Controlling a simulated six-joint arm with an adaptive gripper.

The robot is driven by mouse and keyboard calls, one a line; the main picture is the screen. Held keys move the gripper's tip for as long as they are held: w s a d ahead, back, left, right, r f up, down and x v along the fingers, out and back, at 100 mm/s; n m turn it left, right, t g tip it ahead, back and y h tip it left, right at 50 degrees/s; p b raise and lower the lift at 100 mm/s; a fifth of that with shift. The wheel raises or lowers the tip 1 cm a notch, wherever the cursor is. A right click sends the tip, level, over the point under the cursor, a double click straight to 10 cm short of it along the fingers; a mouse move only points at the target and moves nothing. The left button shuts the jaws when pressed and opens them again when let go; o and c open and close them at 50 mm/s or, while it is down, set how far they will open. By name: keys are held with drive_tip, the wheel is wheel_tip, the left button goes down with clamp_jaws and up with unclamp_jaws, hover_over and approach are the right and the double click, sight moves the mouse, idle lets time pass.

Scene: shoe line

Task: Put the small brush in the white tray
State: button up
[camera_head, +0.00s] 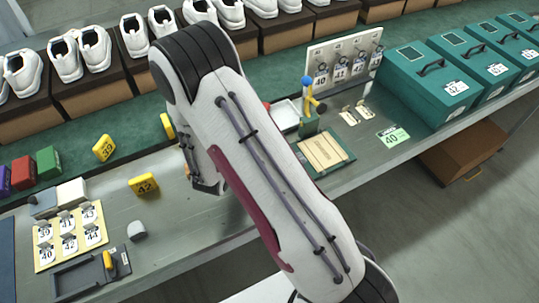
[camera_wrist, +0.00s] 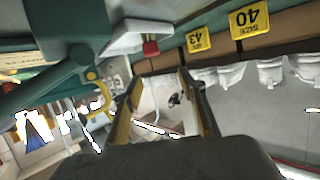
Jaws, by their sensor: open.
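The white tray (camera_head: 287,114) sits on the bench behind my arm, which hides part of it. In the wrist view, a white tray-like shape (camera_wrist: 128,38) shows at the upper left, with a red piece at its edge. I cannot clearly make out the small brush; a green stand (camera_head: 309,122) beside the tray holds a blue-topped yellow tool whose kind I cannot tell. My gripper (camera_head: 207,186) hangs over the bench left of the tray, partly hidden by my arm. In the wrist view its two fingers (camera_wrist: 165,88) are apart, with nothing seen held between them.
Teal boxes (camera_head: 427,85) line the bench's right end. A tag board (camera_head: 345,58) and a wooden-topped green pad (camera_head: 325,152) stand near the tray. Yellow size blocks (camera_head: 143,184) and a numbered tag card (camera_head: 70,237) lie left. Shoes on brown boxes line the back.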

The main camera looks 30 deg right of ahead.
drive_tip(key=s+a+r+n+y, duration=0.25)
drive_tip(key=a+r+y, duration=0.3)
drive_tip(key=r, duration=0.35)
drive_tip(key=s+a+r+n+y, duration=0.25)
drive_tip(key=a+r+y, duration=0.35)
drive_tip(key=r, duration=0.4)
drive_tip(key=s+d+r+n+g+h, duration=0.1)
drive_tip(key=s+r+n+g, duration=0.1)
drive_tip(key=s, duration=1.2)
drive_tip(key=s+d+r+n+g+h, duration=0.1)
drive_tip(key=s+d+r+g, duration=0.1)
drive_tip(key=s, duration=1.1)
drive_tip(key=shift+s+d+r+n+g, duration=0.15)
drive_tip(key=shift+s+r+n+g, duration=0.3)
drive_tip(key=shift+r, duration=0.4)
